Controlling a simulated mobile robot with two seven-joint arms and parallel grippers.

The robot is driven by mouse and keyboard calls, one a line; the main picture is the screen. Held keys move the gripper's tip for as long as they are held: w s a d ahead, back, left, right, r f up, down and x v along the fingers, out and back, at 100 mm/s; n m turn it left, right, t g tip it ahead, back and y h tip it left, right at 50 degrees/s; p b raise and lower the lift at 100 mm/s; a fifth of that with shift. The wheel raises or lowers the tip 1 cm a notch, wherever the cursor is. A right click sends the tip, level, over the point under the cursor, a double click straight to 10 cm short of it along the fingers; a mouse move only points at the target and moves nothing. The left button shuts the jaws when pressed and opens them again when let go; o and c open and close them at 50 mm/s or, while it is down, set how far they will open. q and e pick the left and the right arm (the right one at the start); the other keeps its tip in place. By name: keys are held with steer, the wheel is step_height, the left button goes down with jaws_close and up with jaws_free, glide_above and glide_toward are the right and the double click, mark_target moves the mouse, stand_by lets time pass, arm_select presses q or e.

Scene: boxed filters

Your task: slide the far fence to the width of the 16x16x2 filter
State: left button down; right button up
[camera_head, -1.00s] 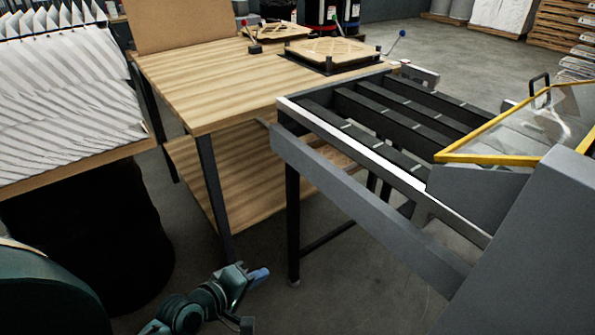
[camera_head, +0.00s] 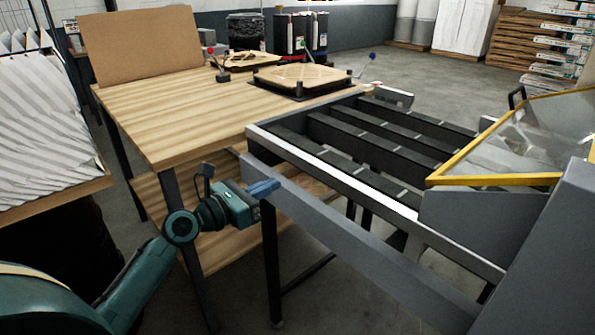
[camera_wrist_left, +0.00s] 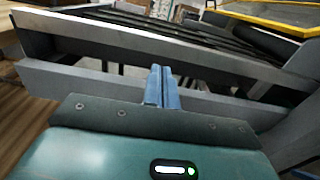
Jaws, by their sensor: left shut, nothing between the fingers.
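My left gripper (camera_head: 266,188) is shut and empty, its blue fingers at the left end of the lower grey rail (camera_head: 350,240) on the near side of the infeed. In the left wrist view the shut fingers (camera_wrist_left: 162,88) overlap that rail (camera_wrist_left: 100,85); I cannot tell whether they touch it. Above it runs a pale near-side rail (camera_head: 335,175). Across the dark belts (camera_head: 385,134), a short grey piece (camera_head: 392,97) stands at the far edge; I cannot tell if it is the far fence. No filter size is readable. My right gripper is out of view.
A wooden table (camera_head: 180,115) adjoins the infeed on the left, with a square framed piece (camera_head: 302,76) in a dark fixture. White pleated filters (camera_head: 40,120) stand at far left. A yellow-edged clear guard (camera_head: 520,140) covers the right side of the infeed.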

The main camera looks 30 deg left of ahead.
arm_select(q)
glide_toward(334, 161)
steer(key=shift+s+a+r, duration=0.25)
steer(key=shift+s+r, duration=0.2)
steer(key=shift+s+a+r, duration=0.2)
steer(key=shift+s+r, duration=0.2)
steer(key=shift+s, duration=0.05)
steer(key=x, duration=1.2)
steer(key=shift+w+d, duration=0.1)
steer(key=shift+w, duration=0.1)
steer(key=shift+s, duration=0.2)
